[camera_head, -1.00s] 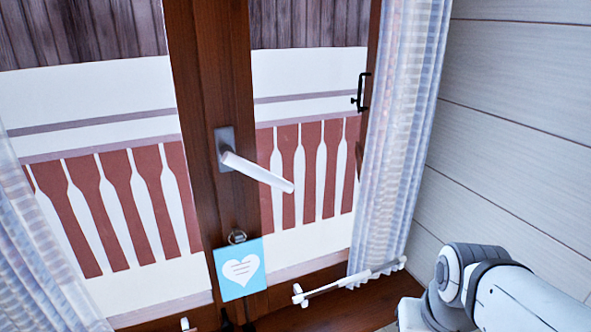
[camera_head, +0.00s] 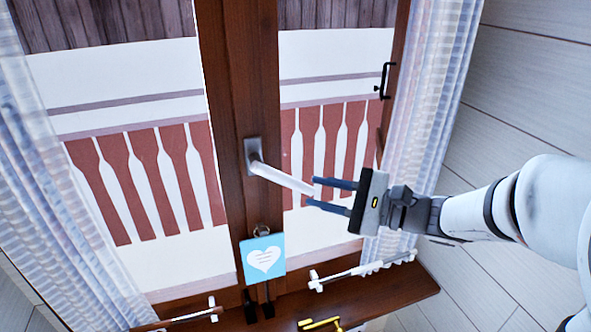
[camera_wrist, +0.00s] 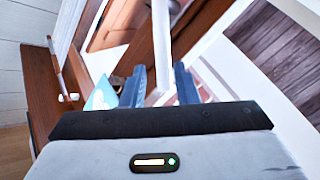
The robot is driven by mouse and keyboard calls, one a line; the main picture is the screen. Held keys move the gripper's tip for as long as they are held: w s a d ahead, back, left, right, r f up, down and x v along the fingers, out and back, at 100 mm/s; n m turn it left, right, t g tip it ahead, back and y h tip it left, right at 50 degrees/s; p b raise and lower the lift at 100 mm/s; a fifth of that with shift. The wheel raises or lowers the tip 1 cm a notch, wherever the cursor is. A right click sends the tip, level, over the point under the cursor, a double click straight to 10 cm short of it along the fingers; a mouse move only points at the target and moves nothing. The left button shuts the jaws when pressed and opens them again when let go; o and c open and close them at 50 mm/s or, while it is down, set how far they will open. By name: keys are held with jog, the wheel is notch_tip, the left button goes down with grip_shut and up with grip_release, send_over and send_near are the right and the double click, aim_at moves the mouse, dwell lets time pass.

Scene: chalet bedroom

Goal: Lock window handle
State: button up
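The white window handle (camera_head: 280,178) sits on a dark plate on the brown wooden window frame (camera_head: 240,90). It points right and slightly down. My gripper (camera_head: 322,194) is open, its two blue fingers reaching left toward the handle's free end. In the head view the tip overlaps the space between the fingers; whether they touch cannot be told. In the wrist view the handle (camera_wrist: 162,35) comes down from the top, and its lower end lies near the gap between the open fingers (camera_wrist: 160,85).
A blue heart card (camera_head: 264,257) hangs on the frame below the handle. Sheer curtains flank the window, the right one (camera_head: 425,110) behind my arm. White rods (camera_head: 350,272) and a gold handle (camera_head: 322,323) show near the wooden sill (camera_head: 400,290).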

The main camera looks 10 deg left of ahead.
aim_at(286, 182)
jog(key=shift+w+a+r, duration=0.15)
jog(key=shift+w+a, duration=0.05)
jog(key=shift+a, duration=0.05)
jog(key=a, duration=0.2)
jog(key=w+a+p, duration=0.1)
jog(key=a, duration=0.1)
jog(key=a+p, duration=0.1)
jog(key=a, duration=0.2)
jog(key=shift+w, duration=0.15)
jog(key=shift+c, duration=0.2)
grip_shut()
